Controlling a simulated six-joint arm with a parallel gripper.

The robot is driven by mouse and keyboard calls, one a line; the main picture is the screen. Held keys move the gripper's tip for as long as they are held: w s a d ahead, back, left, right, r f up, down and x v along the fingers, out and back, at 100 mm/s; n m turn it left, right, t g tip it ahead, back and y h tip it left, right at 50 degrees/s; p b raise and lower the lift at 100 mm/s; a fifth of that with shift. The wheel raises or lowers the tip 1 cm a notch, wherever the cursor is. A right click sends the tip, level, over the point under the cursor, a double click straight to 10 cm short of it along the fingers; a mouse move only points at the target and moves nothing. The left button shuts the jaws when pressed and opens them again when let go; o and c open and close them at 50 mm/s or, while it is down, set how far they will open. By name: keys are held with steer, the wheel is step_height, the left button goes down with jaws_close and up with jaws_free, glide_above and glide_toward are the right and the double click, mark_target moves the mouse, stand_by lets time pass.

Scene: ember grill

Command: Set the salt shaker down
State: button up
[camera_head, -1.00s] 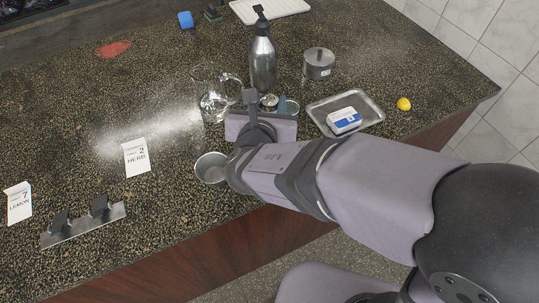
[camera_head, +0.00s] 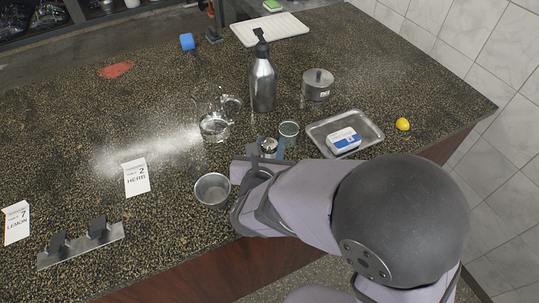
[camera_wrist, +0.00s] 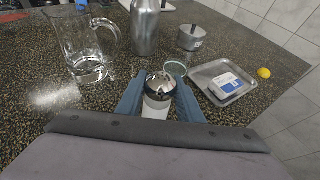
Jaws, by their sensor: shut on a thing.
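The salt shaker (camera_wrist: 158,88) has a shiny metal top and a pale body. In the wrist view it stands upright between the two blue-grey fingers of my gripper (camera_wrist: 158,99), which is shut on it. In the head view the shaker's metal top (camera_head: 269,146) shows just beyond my wrist, between the fingers, near the counter's front. Its base is hidden, so I cannot tell whether it touches the speckled counter (camera_head: 150,225). A small glass with a green rim (camera_head: 289,129) is close behind it to the right.
A glass pitcher (camera_head: 214,125) and a steel pump bottle (camera_head: 263,85) stand behind. A metal tray (camera_head: 372,135) with a blue-and-white pack (camera_head: 343,140) lies to the right. The counter between cup and pitcher is clear.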

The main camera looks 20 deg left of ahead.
mark_target(269, 156)
steer(key=shift+f, duration=2)
steer(key=shift+f, duration=0.25)
steer(key=o, duration=1.2)
steer(key=shift+o, duration=0.2)
steer(key=shift+r, duration=0.2)
steer(key=shift+s+r, duration=0.1)
steer(key=shift+s, duration=0.05)
steer(key=v, duration=1.1)
steer(key=shift+s+r+b, duration=0.15)
steer(key=shift+s+b, duration=0.2)
steer(key=shift+b, duration=0.1)
steer(key=shift+d, duration=0.2)
